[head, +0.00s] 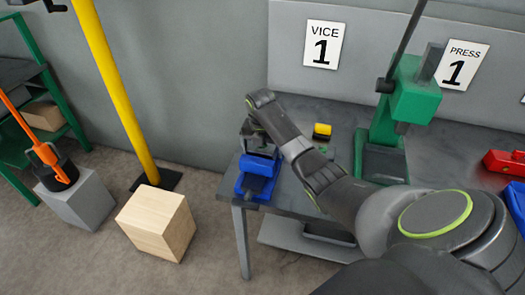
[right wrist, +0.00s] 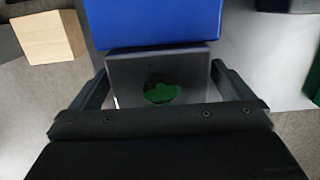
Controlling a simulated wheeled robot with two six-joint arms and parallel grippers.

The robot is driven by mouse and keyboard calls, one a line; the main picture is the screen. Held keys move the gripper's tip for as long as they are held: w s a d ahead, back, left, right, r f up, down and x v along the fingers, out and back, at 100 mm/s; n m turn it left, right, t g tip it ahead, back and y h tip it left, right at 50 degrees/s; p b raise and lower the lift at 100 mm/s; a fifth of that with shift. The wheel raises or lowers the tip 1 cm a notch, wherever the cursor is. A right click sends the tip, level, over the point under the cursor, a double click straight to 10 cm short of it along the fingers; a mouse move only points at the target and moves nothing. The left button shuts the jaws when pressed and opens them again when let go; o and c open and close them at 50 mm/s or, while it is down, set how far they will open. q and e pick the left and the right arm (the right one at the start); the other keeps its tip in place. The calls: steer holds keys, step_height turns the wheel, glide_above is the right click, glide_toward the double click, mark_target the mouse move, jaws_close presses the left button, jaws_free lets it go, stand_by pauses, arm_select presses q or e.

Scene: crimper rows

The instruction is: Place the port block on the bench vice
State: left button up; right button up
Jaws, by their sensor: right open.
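The blue bench vice (head: 257,184) sits at the left front corner of the bench under the VICE 1 sign. Its blue part (right wrist: 155,22) also fills the top of the right wrist view. A grey block with a dark hole and a green patch, which looks like the port block (right wrist: 135,72), is right beside that blue part. My right gripper (head: 256,128) is above the vice, with its fingers (right wrist: 160,85) apart on either side of the block. A gap shows at the right finger. Whether the block rests fully on the vice is hidden. My left gripper is not identifiable.
A green press (head: 405,95) stands right of the vice. A small yellow and black block (head: 322,131) lies between them. Red (head: 503,161) and blue items are at the far right. A yellow post (head: 112,75) and a wooden block (head: 157,222) stand on the floor left of the bench.

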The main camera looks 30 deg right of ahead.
steer(key=r, duration=0.2)
steer(key=r+b, duration=0.1)
steer(key=r, duration=0.2)
steer(key=shift+s+a+r+b, duration=0.2)
steer(key=shift+a+r+b, duration=0.05)
steer(key=shift+r+b, duration=0.15)
steer(key=r+p, duration=0.1)
steer(key=r, duration=0.1)
steer(key=r+p, duration=0.1)
steer(key=shift+s+a+r, duration=0.15)
steer(key=shift+a+r, duration=0.05)
steer(key=shift+r, duration=0.2)
steer(key=shift+s+r+p, duration=0.15)
steer(key=shift+r+p, duration=0.45)
steer(key=shift+p, duration=0.3)
steer(key=shift+f, duration=0.1)
